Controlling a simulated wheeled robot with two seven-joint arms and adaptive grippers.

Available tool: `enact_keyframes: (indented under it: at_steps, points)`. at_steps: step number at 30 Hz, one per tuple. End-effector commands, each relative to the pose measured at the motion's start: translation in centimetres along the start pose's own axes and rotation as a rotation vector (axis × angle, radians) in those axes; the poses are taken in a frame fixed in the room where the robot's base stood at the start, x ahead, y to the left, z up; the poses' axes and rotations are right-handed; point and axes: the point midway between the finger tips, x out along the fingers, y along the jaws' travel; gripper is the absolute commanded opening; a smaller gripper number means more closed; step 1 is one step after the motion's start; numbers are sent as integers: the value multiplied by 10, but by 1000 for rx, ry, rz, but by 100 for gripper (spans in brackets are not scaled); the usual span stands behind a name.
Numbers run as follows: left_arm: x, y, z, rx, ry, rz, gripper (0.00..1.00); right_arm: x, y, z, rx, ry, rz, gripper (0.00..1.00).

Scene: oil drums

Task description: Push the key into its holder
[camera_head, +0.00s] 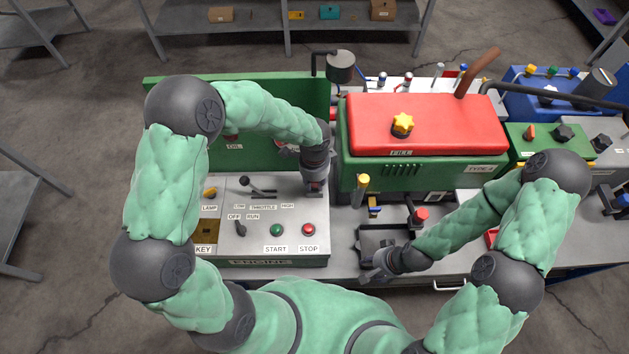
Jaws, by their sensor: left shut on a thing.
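The KEY plate (206,232), brownish and labelled KEY, sits at the left front of the grey engine panel (262,205). My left gripper (315,187) points down over the right back part of that panel, well right of the plate. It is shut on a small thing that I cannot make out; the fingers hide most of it. I cannot see a key clearly anywhere. My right gripper (373,268) is low at the front, by the near left edge of a dark tray (375,232); its fingers are too small to tell open from shut.
The panel carries a throttle lever (258,190), an OFF/RUN switch (240,228), a green START button (277,230) and a red STOP button (308,230). A red-lidded green box (425,125) stands to the right. A green backboard (240,95) rises behind.

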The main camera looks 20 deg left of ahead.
Motion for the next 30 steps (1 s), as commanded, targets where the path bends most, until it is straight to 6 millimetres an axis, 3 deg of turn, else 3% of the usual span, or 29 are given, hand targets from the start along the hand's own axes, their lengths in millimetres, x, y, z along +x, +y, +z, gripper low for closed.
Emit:
enact_keyframes:
  at_steps: [30]
  points:
    - [11,0,0,0,0,0,0,8,3,0,0,0,0,40]
